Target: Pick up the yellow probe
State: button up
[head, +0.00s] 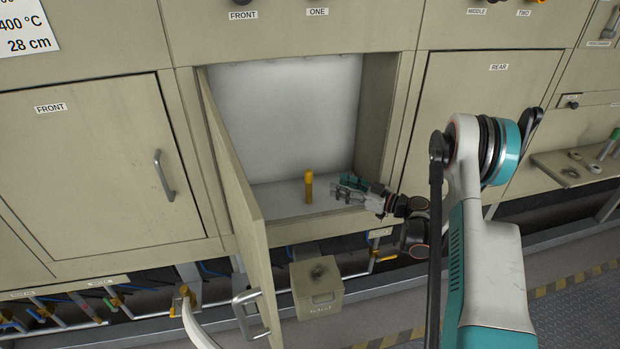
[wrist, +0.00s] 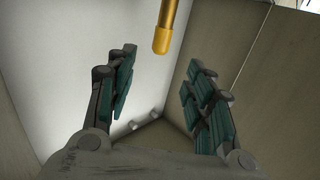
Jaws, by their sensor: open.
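The yellow probe (head: 309,186) stands upright on the floor of the open cabinet compartment (head: 270,196) in the head view. In the wrist view the yellow probe (wrist: 166,32) shows at the top, between and beyond the two fingers. My gripper (head: 340,189) reaches into the compartment from the right, low and just right of the probe. In the wrist view my gripper (wrist: 160,85) has its teal-padded fingers wide apart with nothing between them. The fingers appear apart from the probe.
The compartment's door (head: 235,190) hangs open at its left side. Closed doors with labels stand left (head: 90,170) and right (head: 470,120). A small box (head: 318,287) sticks out below the opening. The compartment's back and left interior are bare. A shelf (head: 575,165) with small parts is at far right.

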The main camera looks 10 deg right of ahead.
aim_at(309, 176)
jog(key=b+x, duration=0.1)
jog(key=x, duration=0.3)
jog(key=b+x, duration=0.2)
jog(key=x, duration=0.2)
jog(key=b+x, duration=0.1)
jog(key=x, duration=0.4)
jog(key=shift+a+f+b, duration=0.1)
jog(key=shift+f+b, duration=0.25)
grip_shut()
